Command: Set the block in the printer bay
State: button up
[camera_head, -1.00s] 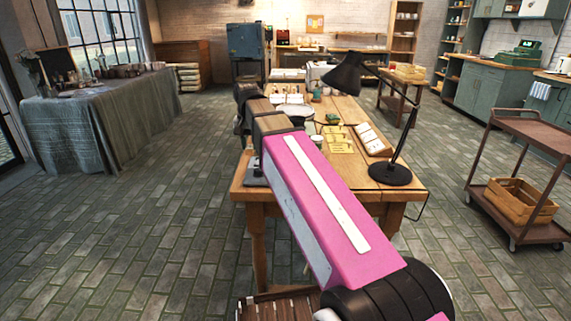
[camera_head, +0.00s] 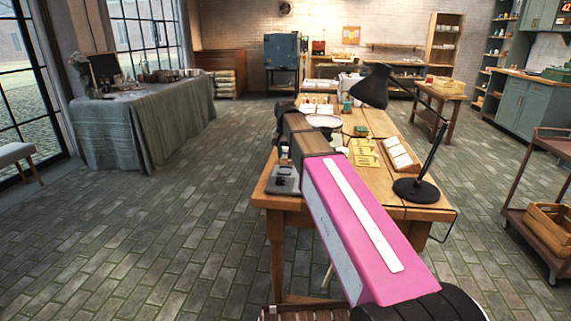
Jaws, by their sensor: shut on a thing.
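My arm, pink with a white strip, reaches forward over the left part of the wooden worktable (camera_head: 335,205). Its dark far end hangs above the table's left side. My gripper's fingers are hidden behind the arm, so I cannot see what they hold. I cannot make out the block. A small grey device (camera_head: 284,181) with a dark knob sits at the table's near left corner, partly covered by the arm. I cannot tell whether it is the printer.
A black desk lamp (camera_head: 416,191) stands at the table's near right. Yellow pieces (camera_head: 363,153) and a tray of white cards (camera_head: 399,154) lie beside it. A round white dish (camera_head: 325,121) is farther back.

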aim_at(285, 170)
jog(key=shift+w+f, duration=0.1)
jog(key=shift+f, duration=1.95)
jog(key=shift+f, duration=0.15)
jog(key=o, duration=0.9)
notch_tip(285, 170, up, 12)
jog(key=shift+r, duration=0.15)
